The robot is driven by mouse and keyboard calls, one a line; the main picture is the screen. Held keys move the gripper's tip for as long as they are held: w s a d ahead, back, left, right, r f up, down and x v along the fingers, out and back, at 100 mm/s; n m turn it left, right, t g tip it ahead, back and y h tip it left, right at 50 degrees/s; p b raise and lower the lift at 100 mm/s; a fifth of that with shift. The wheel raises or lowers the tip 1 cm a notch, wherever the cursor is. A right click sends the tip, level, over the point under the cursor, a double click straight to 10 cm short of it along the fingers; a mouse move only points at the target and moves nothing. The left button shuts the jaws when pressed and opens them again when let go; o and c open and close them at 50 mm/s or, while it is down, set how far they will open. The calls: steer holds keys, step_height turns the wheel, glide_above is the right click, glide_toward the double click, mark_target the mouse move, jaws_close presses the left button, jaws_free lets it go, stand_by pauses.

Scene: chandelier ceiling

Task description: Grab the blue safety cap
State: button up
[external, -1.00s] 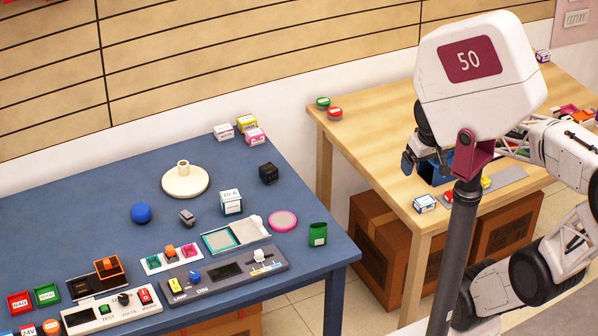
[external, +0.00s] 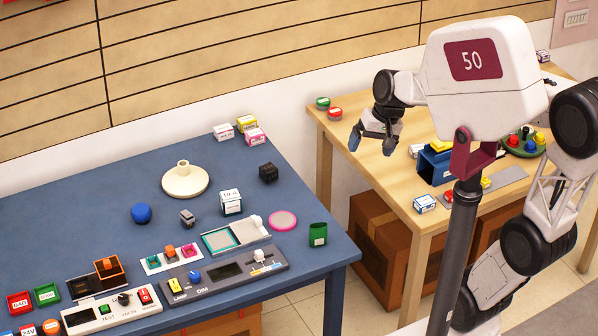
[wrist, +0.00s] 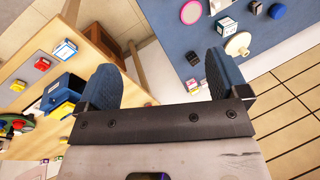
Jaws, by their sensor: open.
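The blue safety cap (external: 141,213), a rounded blue dome, sits on the left part of the blue table (external: 110,185), left of the cream round base (external: 185,182). In the wrist view a blue round thing, apparently the cap (wrist: 277,11), shows at the top right. My gripper (external: 371,142) is open and empty, above the left edge of the wooden table, well right of the cap. In the wrist view its two blue-grey fingers (wrist: 160,78) stand wide apart with nothing between them.
A black cube (external: 268,173), a white labelled box (external: 231,202) and a small grey block (external: 187,217) stand right of the cap. Panels with switches line the table's front. A gap separates it from the wooden table (external: 400,170). Bare blue surface surrounds the cap.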

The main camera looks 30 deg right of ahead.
mark_target(148, 207)
steer(key=w+a+f+m+g+y, duration=0.1)
steer(key=w+a+f+m+y, duration=0.25)
steer(key=w+a, duration=0.85)
steer(key=w+a+f+m+g+y, duration=0.1)
steer(key=w+a+f+m+y, duration=0.3)
steer(key=w+a, duration=0.8)
steer(key=w+a+f+m+y, duration=0.1)
steer(key=w+a+f+m, duration=0.2)
steer(key=a+f, duration=0.3)
steer(key=w+a+f+m+t, duration=0.1)
steer(key=w+a+f+m, duration=0.2)
steer(key=w+a+f, duration=0.2)
steer(key=w+a+f+m+t+y, duration=0.1)
steer(key=w+a+f+m, duration=0.2)
steer(key=a+f, duration=0.5)
steer(key=shift+w+a+f+y, duration=0.2)
steer(key=shift+w+a, duration=0.25)
steer(key=shift+a, duration=0.15)
steer(key=shift+w+a+f+y, duration=0.1)
steer(key=shift+w+a+y, duration=0.05)
steer(key=shift+w+a, duration=0.4)
steer(key=shift+a+f, duration=0.4)
steer(key=shift+a, duration=0.1)
steer(key=shift+x, duration=1.2)
